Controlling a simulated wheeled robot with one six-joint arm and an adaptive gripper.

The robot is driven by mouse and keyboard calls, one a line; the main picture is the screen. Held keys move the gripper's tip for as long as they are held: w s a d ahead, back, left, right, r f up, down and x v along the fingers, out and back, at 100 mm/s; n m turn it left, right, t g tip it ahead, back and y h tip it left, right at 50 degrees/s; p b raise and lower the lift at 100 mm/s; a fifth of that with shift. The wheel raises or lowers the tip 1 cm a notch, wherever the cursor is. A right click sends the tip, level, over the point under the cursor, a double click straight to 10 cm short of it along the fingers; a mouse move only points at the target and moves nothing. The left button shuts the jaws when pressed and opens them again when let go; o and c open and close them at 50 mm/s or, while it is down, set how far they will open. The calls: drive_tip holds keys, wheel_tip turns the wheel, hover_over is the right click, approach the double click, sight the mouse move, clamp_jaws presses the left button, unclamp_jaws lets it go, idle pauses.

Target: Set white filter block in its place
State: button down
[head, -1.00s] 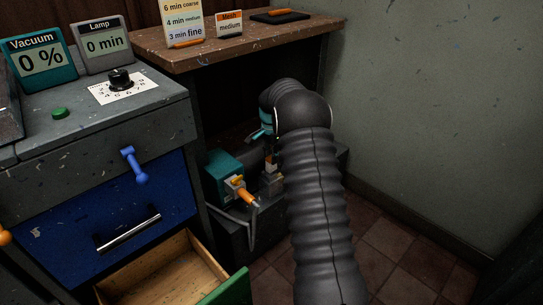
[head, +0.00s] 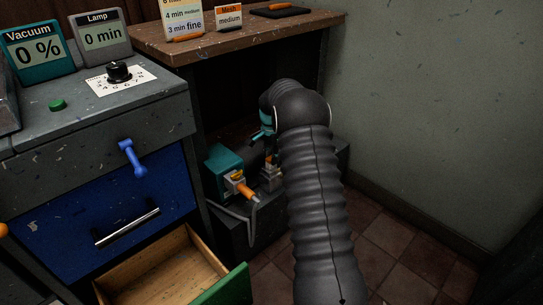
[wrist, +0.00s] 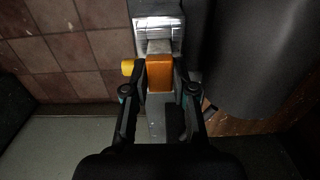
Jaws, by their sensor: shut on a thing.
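My gripper (wrist: 160,88) is shut on an orange grip piece, seen between its fingers in the wrist view. A pale block end (wrist: 159,47), which looks like the white filter block, shows just beyond the orange piece. It lines up with a bright metal holder (wrist: 158,24). I cannot tell whether the block is inside the holder or only against it. In the head view my gripper (head: 269,150) is low beside the teal pump unit (head: 224,168), partly hidden by my arm.
An orange-handled valve (head: 246,191) sticks out of the teal unit, close left of my gripper. A wooden shelf (head: 230,45) overhangs behind. An open drawer (head: 165,275) is at lower left. Tiled floor (head: 385,235) is clear at right.

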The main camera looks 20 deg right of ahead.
drive_tip(key=shift+f, duration=0.3)
drive_tip(key=c, duration=0.9)
unclamp_jaws()
drive_tip(key=shift+o, duration=0.2)
wheel_tip(320, 180, up, 12)
drive_tip(key=shift+w+n, duration=0.1)
drive_tip(key=shift+n, duration=0.2)
